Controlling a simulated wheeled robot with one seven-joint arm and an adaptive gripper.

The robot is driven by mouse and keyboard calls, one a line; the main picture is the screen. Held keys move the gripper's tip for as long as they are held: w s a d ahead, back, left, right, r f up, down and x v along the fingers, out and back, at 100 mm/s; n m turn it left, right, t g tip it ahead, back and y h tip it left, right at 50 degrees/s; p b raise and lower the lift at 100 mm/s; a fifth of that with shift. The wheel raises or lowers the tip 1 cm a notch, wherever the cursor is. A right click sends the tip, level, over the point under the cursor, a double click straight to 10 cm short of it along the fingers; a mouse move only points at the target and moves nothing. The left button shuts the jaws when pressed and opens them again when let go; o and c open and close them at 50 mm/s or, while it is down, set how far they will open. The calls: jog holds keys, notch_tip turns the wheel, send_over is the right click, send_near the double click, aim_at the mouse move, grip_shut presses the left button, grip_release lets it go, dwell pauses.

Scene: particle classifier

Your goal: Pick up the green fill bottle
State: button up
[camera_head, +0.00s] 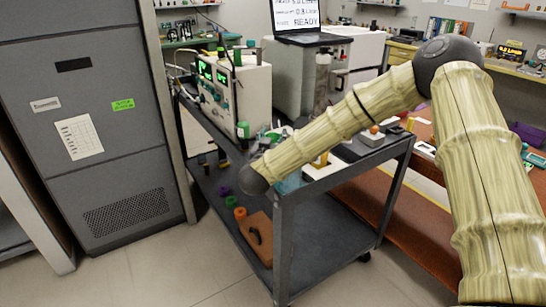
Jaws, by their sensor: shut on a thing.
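My arm reaches from the right across the cart, and its dark wrist hangs over the cart's near left side. My gripper (258,146) shows only in part just beyond the wrist, small and mostly hidden. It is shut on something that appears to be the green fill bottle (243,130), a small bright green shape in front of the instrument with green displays. The fingers and their contact with the bottle are not clear. I cannot tell whether the bottle is off the cart's top.
The dark cart (290,200) has a lower shelf with an orange-brown board (258,238) and small coloured cups. The instrument (232,85) and a laptop (298,20) stand behind. A grey cabinet (90,120) is at left. Floor in front is clear.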

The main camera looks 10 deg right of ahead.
grip_shut()
jog(key=shift+r, duration=0.1)
